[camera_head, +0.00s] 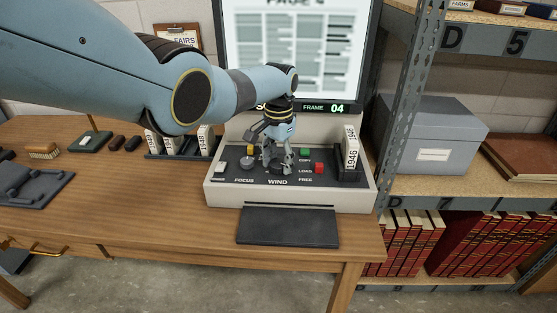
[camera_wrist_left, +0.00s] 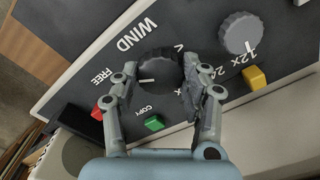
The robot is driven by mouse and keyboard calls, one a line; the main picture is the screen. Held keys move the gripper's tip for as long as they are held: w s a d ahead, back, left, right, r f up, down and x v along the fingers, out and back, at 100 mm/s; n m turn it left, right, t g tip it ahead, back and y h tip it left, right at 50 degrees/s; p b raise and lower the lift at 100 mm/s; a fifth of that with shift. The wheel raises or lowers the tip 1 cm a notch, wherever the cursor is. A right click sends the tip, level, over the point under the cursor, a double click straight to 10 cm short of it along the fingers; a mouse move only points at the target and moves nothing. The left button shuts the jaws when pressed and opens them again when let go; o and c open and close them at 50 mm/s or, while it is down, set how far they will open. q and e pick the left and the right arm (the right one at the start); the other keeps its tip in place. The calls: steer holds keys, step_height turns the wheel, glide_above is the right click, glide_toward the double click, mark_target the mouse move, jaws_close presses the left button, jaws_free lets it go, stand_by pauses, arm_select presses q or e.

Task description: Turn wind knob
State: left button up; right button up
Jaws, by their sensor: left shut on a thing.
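The microfilm reader's panel (camera_head: 230,186) faces me on the wooden desk, with the word WIND on its front. The black wind knob (camera_wrist_left: 158,72) with a white pointer line shows in the left wrist view, between the fingers of my left gripper (camera_wrist_left: 155,95). In the head view my left gripper (camera_head: 276,165) points down at the panel behind the word WIND and hides most of the knob. Its fingers are closed around the knob's sides. My right gripper is in neither view.
The grey focus knob (camera_head: 247,163) is left of my gripper. A green button (camera_head: 305,153) and a red button (camera_head: 320,168) are to its right. A white box marked 1946 (camera_head: 351,155) stands at the panel's right. A metal shelf (camera_head: 411,100) rises farther right.

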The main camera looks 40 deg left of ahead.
mark_target(279, 162)
arm_select(q)
steer(key=shift+w+r, duration=0.1)
steer(key=o, duration=1.2)
steer(key=shift+c, duration=0.2)
step_height(279, 162, up, 12)
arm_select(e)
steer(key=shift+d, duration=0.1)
